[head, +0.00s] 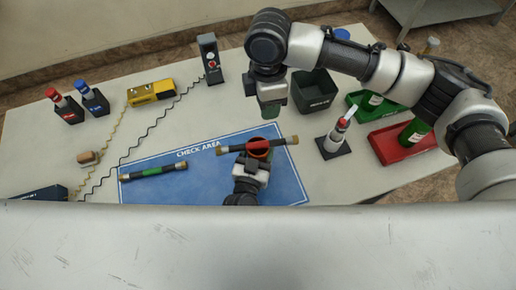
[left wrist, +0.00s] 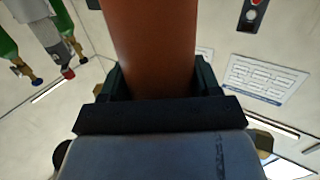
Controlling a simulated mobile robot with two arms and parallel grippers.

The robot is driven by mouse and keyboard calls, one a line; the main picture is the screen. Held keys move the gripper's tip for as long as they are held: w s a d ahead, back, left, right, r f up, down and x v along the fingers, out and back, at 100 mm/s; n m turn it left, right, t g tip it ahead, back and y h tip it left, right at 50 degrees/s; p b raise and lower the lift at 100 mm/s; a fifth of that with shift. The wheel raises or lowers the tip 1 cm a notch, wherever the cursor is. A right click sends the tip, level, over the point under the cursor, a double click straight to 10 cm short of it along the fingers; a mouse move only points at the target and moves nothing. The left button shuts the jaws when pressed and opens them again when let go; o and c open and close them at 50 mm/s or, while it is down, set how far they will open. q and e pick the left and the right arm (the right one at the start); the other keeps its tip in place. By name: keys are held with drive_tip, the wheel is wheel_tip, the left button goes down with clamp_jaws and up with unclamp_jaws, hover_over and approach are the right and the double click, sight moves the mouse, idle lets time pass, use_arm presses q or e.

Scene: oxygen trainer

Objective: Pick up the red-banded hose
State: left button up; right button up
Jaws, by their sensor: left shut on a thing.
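The red-banded hose (head: 284,142) is a dark tube with brass ends and a red-orange middle. It shows over the right part of the blue check-area mat (head: 215,185). My left gripper (head: 257,150) is shut around its middle. In the left wrist view a thick orange-red cylinder (left wrist: 152,45) stands between the dark jaws. I cannot tell whether the hose is clear of the mat. The green-banded hose (head: 153,171) lies on the mat's left part. My right gripper (head: 270,106) points down behind the mat; its fingers are unclear.
A dark green bin (head: 313,101) stands right of my right gripper. A bottle on a black base (head: 335,145), a green tray (head: 360,99) and a red tray (head: 387,149) are at the right. A yellow device (head: 151,92) and coiled cords are at the left.

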hover_over(245, 145)
drive_tip(key=f, duration=0.2)
drive_tip(key=t, duration=0.1)
drive_tip(key=shift+m, duration=0.4)
wheel_tip(245, 145, down, 12)
drive_tip(key=shift+r, duration=0.1)
drive_tip(key=shift+c, duration=0.3)
clamp_jaws()
